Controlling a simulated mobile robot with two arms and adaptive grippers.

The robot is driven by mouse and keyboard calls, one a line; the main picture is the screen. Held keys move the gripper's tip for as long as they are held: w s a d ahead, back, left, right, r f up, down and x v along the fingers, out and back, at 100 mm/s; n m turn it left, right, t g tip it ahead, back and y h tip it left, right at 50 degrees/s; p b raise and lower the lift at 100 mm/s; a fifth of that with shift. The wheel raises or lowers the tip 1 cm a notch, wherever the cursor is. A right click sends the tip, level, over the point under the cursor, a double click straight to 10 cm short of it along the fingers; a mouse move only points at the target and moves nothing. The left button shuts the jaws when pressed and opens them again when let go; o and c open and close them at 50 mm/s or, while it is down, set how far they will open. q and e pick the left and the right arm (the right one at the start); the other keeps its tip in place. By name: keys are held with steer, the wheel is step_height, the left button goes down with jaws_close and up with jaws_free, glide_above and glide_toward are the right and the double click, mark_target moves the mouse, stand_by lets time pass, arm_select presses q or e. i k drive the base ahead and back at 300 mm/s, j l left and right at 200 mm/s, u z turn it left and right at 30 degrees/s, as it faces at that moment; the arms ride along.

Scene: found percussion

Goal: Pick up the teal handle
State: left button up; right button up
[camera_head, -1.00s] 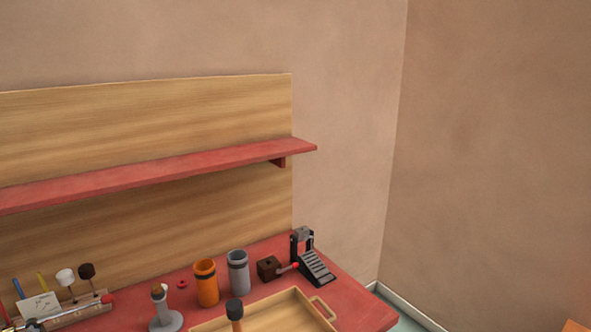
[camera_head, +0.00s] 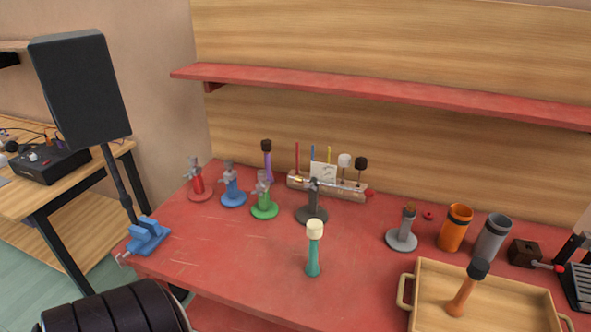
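The teal handle (camera_head: 313,260) stands upright on the red workbench near its front middle. It carries a cream-coloured cylindrical head (camera_head: 315,230) on top. Nothing touches it, and there is bare table around it. Neither of my grippers shows in the head view.
A wooden tray (camera_head: 404,292) with an orange-handled mallet (camera_head: 462,297) is to the right. Behind stand red (camera_head: 199,188), blue (camera_head: 232,193), green (camera_head: 264,208) and dark grey (camera_head: 312,214) stands. A blue vise (camera_head: 148,236) sits at the left edge. A red shelf (camera_head: 390,98) hangs above.

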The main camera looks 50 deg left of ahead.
mark_target(312, 270)
steer(key=u, duration=1.35)
